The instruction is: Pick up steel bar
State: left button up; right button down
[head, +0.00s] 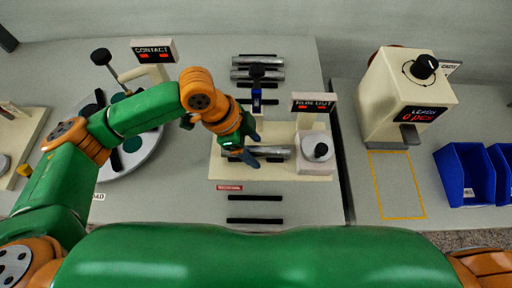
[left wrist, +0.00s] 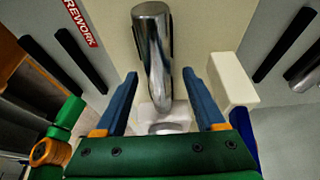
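A shiny steel bar (head: 270,152) lies on the cream base plate (head: 225,172) beside the white block with the dial. In the left wrist view the steel bar (left wrist: 154,45) runs down the middle, its lower part showing between the fingers. My left gripper (head: 250,148) is over the left end of this bar. Its blue fingers are apart, one on each side of the bar, and nothing is gripped; it also shows in the left wrist view (left wrist: 161,80). Contact with the bar cannot be told. My right gripper is not in view.
More steel bars (head: 262,74) lie on dark racks behind. Empty dark strips (head: 255,198) lie in front. A display post (head: 313,103) stands to the right of the bar, a round plate (head: 150,145) to the left. A cream machine (head: 385,85) and blue bins (head: 463,175) stand further right.

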pick_arm(q)
jog(key=shift+s, duration=0.1)
grip_shut()
dwell(1.2)
